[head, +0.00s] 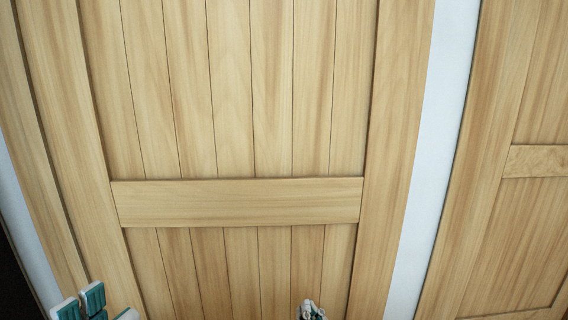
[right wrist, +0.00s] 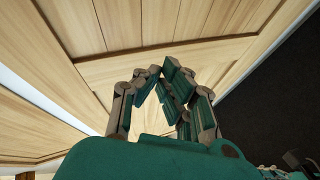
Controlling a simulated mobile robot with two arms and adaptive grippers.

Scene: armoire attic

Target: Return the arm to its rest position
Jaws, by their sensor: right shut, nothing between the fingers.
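My left gripper (head: 92,302) shows only in part at the bottom left of the head view, with teal and white finger parts. The rest of it is cut off, and I cannot tell whether its fingers are apart. My right gripper (head: 310,310) shows as a small tip at the bottom of the head view, in front of the wooden door. In the right wrist view its brown and teal fingers (right wrist: 161,72) come together at the tips, shut with nothing held.
A large light-wood panelled door (head: 240,203) with a cross rail fills the head view. A pale strip (head: 430,150) separates it from another wooden panel (head: 535,160) at the right. A dark floor (right wrist: 275,110) shows at the right of the wrist view.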

